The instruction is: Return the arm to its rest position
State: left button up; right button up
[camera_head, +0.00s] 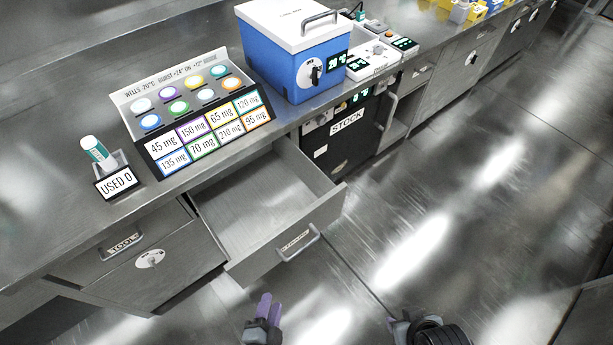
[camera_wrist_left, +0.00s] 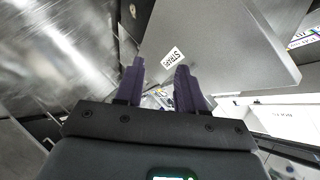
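My left gripper (camera_head: 269,303) shows at the bottom of the head view, over the floor in front of the cabinets, below the open drawer. Its purple fingers also show in the left wrist view (camera_wrist_left: 158,82), spread apart with nothing held between them. A dark part of my other arm (camera_head: 402,322) shows at the bottom edge, to the right of the left gripper, and its fingers cannot be made out clearly. The drawer (camera_head: 318,222) stands pulled out and its visible inside looks empty.
On the counter are a labelled dose rack (camera_head: 205,128), a blue cooler with a white lid (camera_head: 290,72) and a "USED 0" holder (camera_head: 117,184) with a teal-and-white item. A dark "STOCK" unit (camera_head: 347,140) stands below. The floor at right is clear.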

pick_arm(q)
jog(key=s+a+r+n+g+y, duration=0.2)
jog(key=s+a+r+n+g, duration=0.3)
jog(key=a+r+n+g, duration=0.7)
notch_tip(320, 180, up, 12)
jog(key=m+t+p, duration=0.1)
jog(key=t+p, duration=0.1)
jog(key=p, duration=1.2)
jog(key=shift+a, duration=0.2)
pick_arm(e)
notch_tip(320, 180, up, 14)
